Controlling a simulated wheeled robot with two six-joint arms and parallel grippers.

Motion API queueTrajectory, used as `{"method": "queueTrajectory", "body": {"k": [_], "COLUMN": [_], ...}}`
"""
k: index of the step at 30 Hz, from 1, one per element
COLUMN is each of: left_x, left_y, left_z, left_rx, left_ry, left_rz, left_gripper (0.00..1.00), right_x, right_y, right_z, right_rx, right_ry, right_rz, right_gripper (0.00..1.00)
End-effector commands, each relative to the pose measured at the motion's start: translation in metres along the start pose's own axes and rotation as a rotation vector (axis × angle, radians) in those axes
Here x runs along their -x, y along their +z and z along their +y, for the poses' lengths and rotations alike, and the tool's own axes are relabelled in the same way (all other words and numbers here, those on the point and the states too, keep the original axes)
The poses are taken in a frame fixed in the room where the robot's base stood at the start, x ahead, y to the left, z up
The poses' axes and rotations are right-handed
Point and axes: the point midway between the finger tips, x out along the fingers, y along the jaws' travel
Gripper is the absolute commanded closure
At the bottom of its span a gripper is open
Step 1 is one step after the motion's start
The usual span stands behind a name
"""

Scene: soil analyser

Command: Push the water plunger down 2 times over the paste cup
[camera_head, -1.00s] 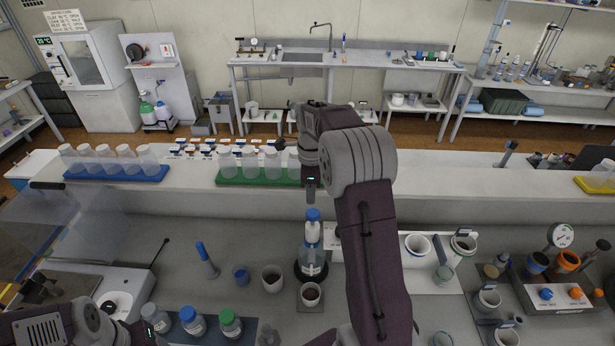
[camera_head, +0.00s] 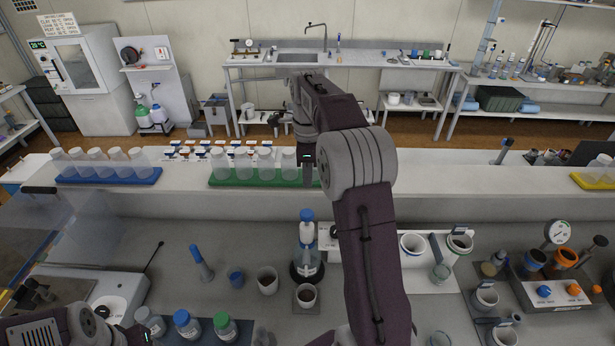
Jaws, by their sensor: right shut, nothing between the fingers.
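The water dispenser (camera_head: 306,262) is a clear bottle on a dark round base with a white neck. Its blue plunger top (camera_head: 307,215) stands upright. The paste cup (camera_head: 306,296), a small pale cup with dark brown contents, stands on a small square plate just in front of the bottle. My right gripper (camera_head: 308,185) is shut and empty, pointing down above the plunger with a visible gap between them. My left gripper (camera_head: 142,337) is low at the left bottom edge, mostly hidden, and its jaws are unclear.
Capped bottles (camera_head: 185,322) stand on a dark mat at the front left. A white rack with cups (camera_head: 413,246) lies to the right. My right arm hides part of the bench.

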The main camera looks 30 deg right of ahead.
Motion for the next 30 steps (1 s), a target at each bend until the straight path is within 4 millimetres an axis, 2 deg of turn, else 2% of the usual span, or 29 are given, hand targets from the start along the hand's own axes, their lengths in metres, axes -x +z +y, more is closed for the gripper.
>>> {"method": "queueTrajectory", "body": {"k": [6, 13, 20, 25, 30], "left_x": [-0.001, -0.007, -0.006, -0.009, -0.011], "left_y": [0.000, 0.001, 0.001, 0.001, 0.001], "left_z": [0.000, 0.000, 0.000, 0.000, 0.000], "left_rx": [0.000, 0.000, 0.000, 0.000, 0.000], "left_ry": [0.000, 0.000, 0.000, 0.000, 0.000], "left_rz": [0.000, 0.000, 0.000, 0.000, 0.000], "left_gripper": [0.34, 0.34, 0.34, 0.34, 0.34], "right_x": [0.002, 0.028, 0.029, 0.018, -0.015], "right_y": [0.001, 0.002, 0.002, 0.002, 0.001], "right_z": [-0.001, -0.002, -0.001, -0.001, 0.000], "right_rx": [0.000, 0.000, 0.000, 0.000, 0.000], "right_ry": [-0.001, 0.006, 0.008, 0.010, 0.013], "right_rz": [0.000, 0.001, 0.002, 0.002, 0.003], "right_gripper": [1.00, 1.00, 1.00, 1.00, 1.00]}}
